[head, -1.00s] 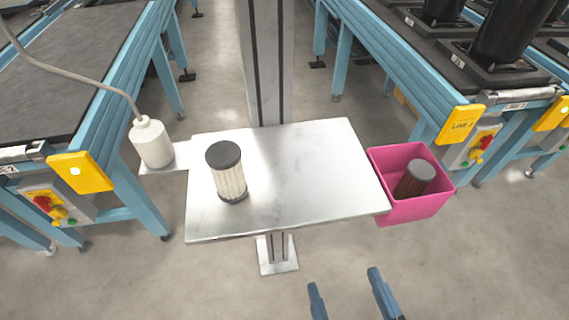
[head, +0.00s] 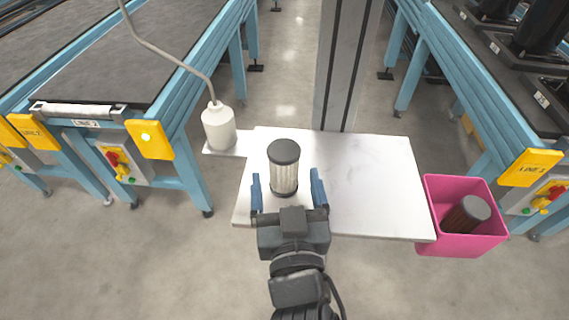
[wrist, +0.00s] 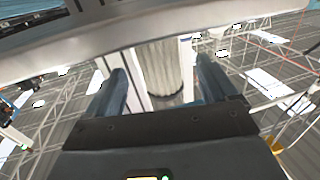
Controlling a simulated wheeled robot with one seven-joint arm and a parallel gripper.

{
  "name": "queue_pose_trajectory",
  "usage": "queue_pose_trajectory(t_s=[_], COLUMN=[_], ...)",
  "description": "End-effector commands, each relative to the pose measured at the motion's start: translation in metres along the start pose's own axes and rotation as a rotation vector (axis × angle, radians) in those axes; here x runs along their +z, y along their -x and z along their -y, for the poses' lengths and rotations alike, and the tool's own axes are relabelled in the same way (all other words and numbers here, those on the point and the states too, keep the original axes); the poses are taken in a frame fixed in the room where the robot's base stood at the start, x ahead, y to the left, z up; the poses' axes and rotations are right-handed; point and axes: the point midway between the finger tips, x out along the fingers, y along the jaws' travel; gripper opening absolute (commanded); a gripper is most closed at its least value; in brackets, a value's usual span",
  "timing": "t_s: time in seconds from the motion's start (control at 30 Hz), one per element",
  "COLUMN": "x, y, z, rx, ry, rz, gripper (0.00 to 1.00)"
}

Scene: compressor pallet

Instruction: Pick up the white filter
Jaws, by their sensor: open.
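The white filter (head: 284,174) stands upright on the metal table (head: 365,190), near its left side. It is a pleated white cylinder with a dark cap. My gripper (head: 289,190) is open, with one blue finger on each side of the filter in the head view. In the wrist view the filter (wrist: 163,68) shows between and beyond the two fingers (wrist: 160,85), with a gap on each side. Whether its depth lies fully between the fingertips I cannot tell.
A pink bin (head: 465,235) holding a brown, grey-capped filter (head: 466,214) hangs at the table's right edge. A white bottle-like container (head: 218,126) with a hose stands on a small shelf at left. The table's right part is clear.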

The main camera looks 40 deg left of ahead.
Motion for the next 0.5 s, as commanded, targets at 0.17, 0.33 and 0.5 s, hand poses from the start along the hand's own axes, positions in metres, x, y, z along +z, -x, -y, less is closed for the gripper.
queue_pose_trajectory(t_s=[0.17,0.33,0.5], x=[0.0,0.002,0.003], y=[-0.027,-0.039,-0.04], z=[0.001,0.0,0.0], rx=[0.0,0.0,0.0], ry=[0.0,0.0,0.0], rz=[-0.001,-0.001,-0.001], gripper=[0.86,0.86,0.86])
